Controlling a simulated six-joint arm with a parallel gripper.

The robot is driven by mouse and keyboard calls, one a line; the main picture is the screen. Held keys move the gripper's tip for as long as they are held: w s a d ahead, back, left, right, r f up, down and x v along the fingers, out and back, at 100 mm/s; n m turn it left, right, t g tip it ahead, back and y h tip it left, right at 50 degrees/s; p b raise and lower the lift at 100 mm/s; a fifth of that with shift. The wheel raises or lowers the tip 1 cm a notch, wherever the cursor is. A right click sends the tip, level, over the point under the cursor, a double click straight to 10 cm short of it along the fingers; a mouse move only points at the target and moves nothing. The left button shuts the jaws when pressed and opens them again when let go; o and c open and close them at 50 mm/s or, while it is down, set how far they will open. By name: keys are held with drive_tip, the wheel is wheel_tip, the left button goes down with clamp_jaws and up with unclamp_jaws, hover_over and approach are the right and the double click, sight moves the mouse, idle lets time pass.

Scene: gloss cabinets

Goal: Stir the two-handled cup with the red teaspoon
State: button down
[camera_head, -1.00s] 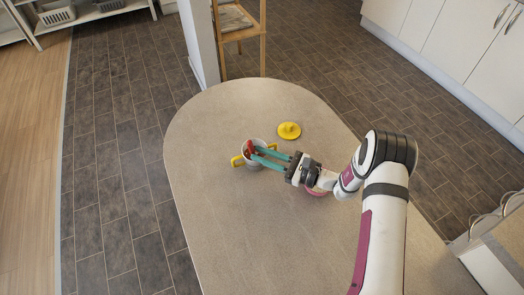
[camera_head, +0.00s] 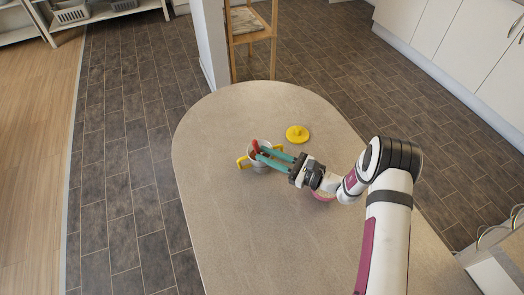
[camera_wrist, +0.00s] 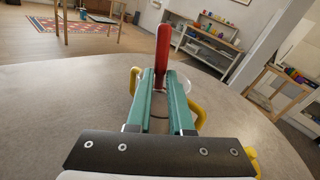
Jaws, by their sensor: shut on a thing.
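The two-handled cup (camera_head: 262,169) is pale with yellow handles and stands upright on the table. In the wrist view, its rim and yellow handle (camera_wrist: 199,114) show around and beyond my fingers. My gripper (camera_head: 260,152) reaches over the cup from the right, its teal fingers shut on the red teaspoon (camera_head: 255,145). In the wrist view, the red handle of the teaspoon (camera_wrist: 162,48) stands up nearly upright between the fingertips. The spoon's lower end is hidden by the fingers and cup, so its depth in the cup cannot be told.
A yellow lid-like disc with a knob (camera_head: 297,134) lies on the table behind my gripper. A pink-rimmed dish (camera_head: 322,197) is partly hidden under my wrist. The grey rounded table (camera_head: 230,230) is clear at the left and front.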

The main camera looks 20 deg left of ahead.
drive_tip(key=shift+s+d+f, duration=0.25)
drive_tip(key=shift+s+f, duration=0.5)
drive_tip(key=shift+f, duration=0.05)
drive_tip(key=shift+w+d, duration=0.1)
drive_tip(key=shift+d, duration=0.15)
drive_tip(key=shift+w+d, duration=0.15)
drive_tip(key=shift+w, duration=0.4)
drive_tip(key=shift+w+a, duration=0.15)
drive_tip(key=shift+a, duration=0.25)
drive_tip(key=shift+s+a, duration=0.2)
drive_tip(key=shift+a, duration=0.05)
drive_tip(key=shift+s, duration=0.3)
drive_tip(key=shift+s+d, duration=0.15)
drive_tip(key=shift+s, duration=0.1)
drive_tip(key=shift+w+d, duration=0.1)
drive_tip(key=shift+d, duration=0.35)
drive_tip(key=shift+w+a, duration=0.2)
drive_tip(key=shift+a, duration=0.05)
drive_tip(key=shift+w+r, duration=0.1)
drive_tip(key=shift+r, duration=0.15)
wheel_tip(320, 180, up, 11)
drive_tip(key=shift+w, duration=0.15)
